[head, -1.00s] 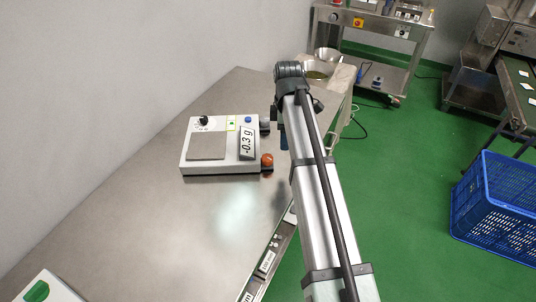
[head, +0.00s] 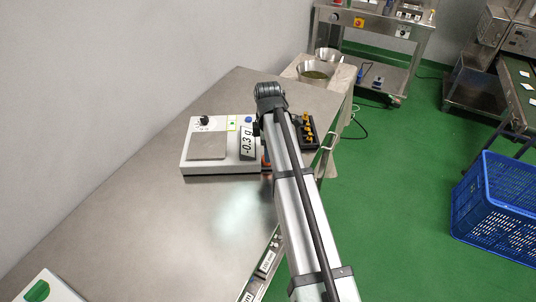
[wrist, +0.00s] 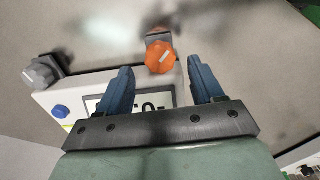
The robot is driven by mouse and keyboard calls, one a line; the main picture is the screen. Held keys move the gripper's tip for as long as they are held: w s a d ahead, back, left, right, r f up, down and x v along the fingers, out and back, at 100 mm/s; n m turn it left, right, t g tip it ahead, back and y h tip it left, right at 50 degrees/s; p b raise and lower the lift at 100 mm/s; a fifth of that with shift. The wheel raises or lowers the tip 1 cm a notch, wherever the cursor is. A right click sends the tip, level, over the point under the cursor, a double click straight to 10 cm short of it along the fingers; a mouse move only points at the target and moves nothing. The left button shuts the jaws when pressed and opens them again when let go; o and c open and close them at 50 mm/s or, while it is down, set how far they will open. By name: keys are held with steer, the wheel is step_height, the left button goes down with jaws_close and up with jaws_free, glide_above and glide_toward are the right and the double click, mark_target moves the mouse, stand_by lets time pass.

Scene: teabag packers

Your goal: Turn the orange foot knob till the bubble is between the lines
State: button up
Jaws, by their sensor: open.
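The orange foot knob (wrist: 160,57) has a pale line on its face and sits at the edge of the white scale (wrist: 75,88) in the wrist view. In the head view only a sliver of it shows beside my arm. My gripper (wrist: 161,70) is open, its two blue fingers apart, with the knob near the gap between their tips; contact cannot be told. The scale (head: 190,165) stands on the bench, its display (head: 248,145) reading -0.3 g. A small green-yellow window (head: 232,122) is on its top; I cannot make out a bubble or lines.
A grey foot knob (wrist: 40,72) and a blue button (wrist: 61,111) lie left of the orange knob. A dark tray with orange-yellow pieces (head: 308,130) is right of my arm. The steel bench (head: 130,190) is clear left of the scale.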

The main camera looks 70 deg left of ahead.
steer(key=shift+f, duration=1.75)
steer(key=c, duration=1.1)
